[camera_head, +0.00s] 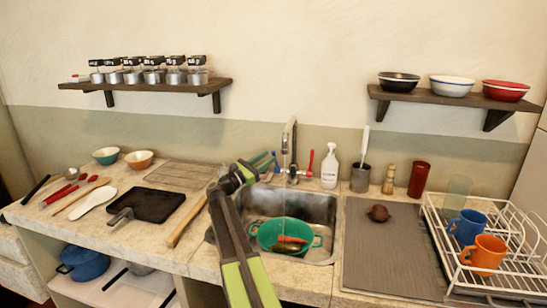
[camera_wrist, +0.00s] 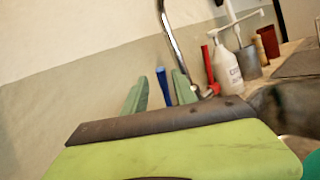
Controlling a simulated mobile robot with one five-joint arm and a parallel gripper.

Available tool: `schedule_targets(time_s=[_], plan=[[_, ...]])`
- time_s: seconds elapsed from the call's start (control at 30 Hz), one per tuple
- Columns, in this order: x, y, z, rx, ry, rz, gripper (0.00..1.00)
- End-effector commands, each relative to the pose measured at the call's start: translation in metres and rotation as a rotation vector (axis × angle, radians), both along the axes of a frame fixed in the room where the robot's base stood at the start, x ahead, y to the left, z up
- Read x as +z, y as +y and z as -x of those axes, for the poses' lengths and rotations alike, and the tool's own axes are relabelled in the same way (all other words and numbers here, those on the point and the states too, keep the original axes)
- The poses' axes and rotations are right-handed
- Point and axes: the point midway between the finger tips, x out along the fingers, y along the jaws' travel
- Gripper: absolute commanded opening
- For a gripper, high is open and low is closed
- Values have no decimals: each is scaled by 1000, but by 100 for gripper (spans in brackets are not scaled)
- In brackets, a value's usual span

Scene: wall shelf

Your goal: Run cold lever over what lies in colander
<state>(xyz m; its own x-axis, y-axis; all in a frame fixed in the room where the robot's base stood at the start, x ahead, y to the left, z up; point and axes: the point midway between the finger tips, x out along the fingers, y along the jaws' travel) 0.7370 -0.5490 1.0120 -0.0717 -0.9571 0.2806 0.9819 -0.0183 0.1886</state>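The tap (camera_head: 291,140) stands behind the sink, with a blue lever (camera_head: 275,156) on its left and a red lever (camera_head: 311,160) on its right. The green colander (camera_head: 262,238) sits in the sink, holding an orange carrot (camera_head: 291,240) and a dark green vegetable (camera_head: 285,249). My gripper (camera_head: 263,162) is at the blue lever, left of the spout. In the wrist view, its two green fingers (camera_wrist: 160,92) are apart, with the blue lever (camera_wrist: 164,86) between them. I cannot tell whether they touch it. The red lever (camera_wrist: 210,70) stands to the right.
A dish rack (camera_head: 490,240) with mugs is at the far right. A black tray (camera_head: 146,204) and utensils lie left of the sink.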

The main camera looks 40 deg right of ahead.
Motion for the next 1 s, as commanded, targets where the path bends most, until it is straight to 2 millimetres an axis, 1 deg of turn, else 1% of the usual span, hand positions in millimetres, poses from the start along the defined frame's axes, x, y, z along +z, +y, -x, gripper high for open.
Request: schedule_targets(time_s=[0.03, 0.1, 0.2, 0.3, 0.4, 0.5, 0.73, 0.87, 0.97, 1.0], plan=[[0, 17, -1, 5, -1, 0, 34], [0, 36, -2, 5, -1, 0, 34], [0, 59, -4, 5, -1, 0, 34], [0, 77, -6, 3, 0, 0, 34], [0, 88, -7, 2, 0, 0, 34], [0, 93, -7, 2, 0, 0, 34], [0, 93, -7, 2, 1, 0, 34], [7, 97, -7, 8, -8, -11, 17], [26, 110, -5, 27, -42, -56, 3], [37, 120, -3, 40, -67, -90, 0]])
